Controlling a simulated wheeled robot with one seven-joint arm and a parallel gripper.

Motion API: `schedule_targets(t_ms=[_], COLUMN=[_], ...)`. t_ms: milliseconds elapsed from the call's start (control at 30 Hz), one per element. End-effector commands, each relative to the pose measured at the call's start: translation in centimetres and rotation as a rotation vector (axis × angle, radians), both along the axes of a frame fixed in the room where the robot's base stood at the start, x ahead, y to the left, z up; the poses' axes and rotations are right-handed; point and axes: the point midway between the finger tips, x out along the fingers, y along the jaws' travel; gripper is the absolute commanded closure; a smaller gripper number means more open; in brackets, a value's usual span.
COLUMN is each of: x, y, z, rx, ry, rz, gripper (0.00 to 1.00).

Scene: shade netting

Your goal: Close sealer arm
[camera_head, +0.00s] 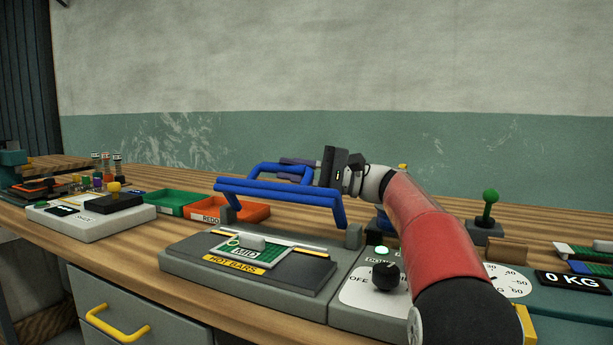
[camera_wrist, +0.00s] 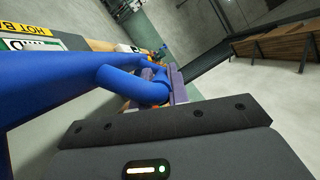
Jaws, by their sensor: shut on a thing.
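The sealer (camera_head: 195,275) is a grey box with a dark top plate and a yellow "HOT BARS" label. Its blue sealer arm (camera_head: 275,190) is raised above the plate, held up off the hot bars. A blue handle loop stands on the far side of the arm; it also shows in the wrist view (camera_wrist: 135,82). My gripper (camera_head: 300,168) is shut on the handle, with purple-grey fingers partly hidden behind the blue bars. A green netting piece (camera_head: 276,258) with a "MID" label lies on the plate under the arm.
A control panel with a black knob (camera_head: 386,276) and a lit green lamp (camera_head: 381,251) adjoins the sealer's right. Green (camera_head: 170,197) and orange (camera_head: 258,213) trays stand behind left. A green-knobbed lever (camera_head: 490,196) and a "0 KG" display (camera_head: 573,281) are at right.

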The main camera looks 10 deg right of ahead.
Motion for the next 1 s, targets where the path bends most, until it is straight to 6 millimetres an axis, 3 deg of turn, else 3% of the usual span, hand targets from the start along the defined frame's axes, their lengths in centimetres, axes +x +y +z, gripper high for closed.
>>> schedule_targets(t_ms=[500, 1000], x=[-3.8, -6.1], y=[2.7, 4.3], z=[-1.5, -3.8], rx=[-0.291, -0.518], ry=[-0.4, -0.71], rz=[-0.002, -0.003], gripper=[1.0, 1.0])
